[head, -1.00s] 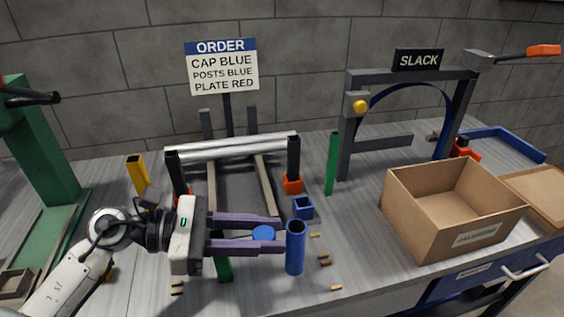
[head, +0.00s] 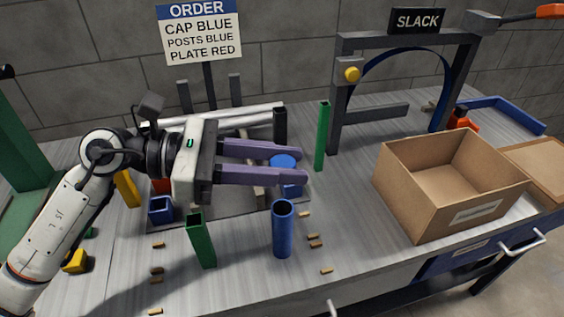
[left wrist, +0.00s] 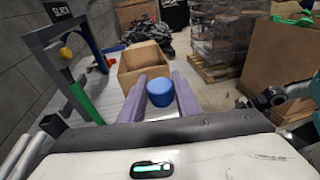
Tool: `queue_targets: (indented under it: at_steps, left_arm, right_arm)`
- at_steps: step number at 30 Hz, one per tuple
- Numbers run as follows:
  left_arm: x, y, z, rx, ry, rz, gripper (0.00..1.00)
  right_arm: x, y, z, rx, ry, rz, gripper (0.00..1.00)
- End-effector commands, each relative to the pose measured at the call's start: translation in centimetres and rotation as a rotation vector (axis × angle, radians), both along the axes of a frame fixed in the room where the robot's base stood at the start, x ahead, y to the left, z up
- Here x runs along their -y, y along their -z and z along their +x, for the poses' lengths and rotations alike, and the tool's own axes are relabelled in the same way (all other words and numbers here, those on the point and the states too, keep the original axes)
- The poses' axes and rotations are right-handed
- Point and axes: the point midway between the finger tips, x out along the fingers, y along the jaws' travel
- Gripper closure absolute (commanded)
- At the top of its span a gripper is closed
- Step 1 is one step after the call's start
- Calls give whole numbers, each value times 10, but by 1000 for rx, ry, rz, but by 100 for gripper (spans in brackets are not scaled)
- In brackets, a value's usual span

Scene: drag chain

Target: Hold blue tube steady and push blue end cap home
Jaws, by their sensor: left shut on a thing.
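The blue end cap (head: 283,161) is gripped between the purple fingers of my left gripper (head: 285,167). In the left wrist view the round cap (left wrist: 160,92) sits between the fingertips. The blue tube (head: 283,232) stands upright on the bench, its open top facing up. In the head view the cap appears beyond the tube's mouth, apart from it. No gripper holds the tube. My right gripper is in neither view.
Green posts (head: 322,137) (head: 201,241) stand behind and left of the tube. A blue square socket (head: 161,209) lies at left. A cardboard box (head: 445,200) stands at right. Small tan pegs (head: 315,241) lie beside the tube. The order sign (head: 200,38) stands behind.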

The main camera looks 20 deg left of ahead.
Motion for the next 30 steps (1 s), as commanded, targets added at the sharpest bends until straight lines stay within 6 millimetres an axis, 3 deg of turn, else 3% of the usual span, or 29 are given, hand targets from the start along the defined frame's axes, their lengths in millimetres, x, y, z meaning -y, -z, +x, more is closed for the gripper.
queue_targets:
  at_steps: [8,19,30]
  left_arm:
    - [0,3,0,1,-1,0,91]
    - [0,36,0,0,-1,0,91]
    - [0,59,0,0,-1,0,91]
  right_arm:
    - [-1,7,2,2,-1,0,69]
    - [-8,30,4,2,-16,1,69]
    - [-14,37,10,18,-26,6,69]
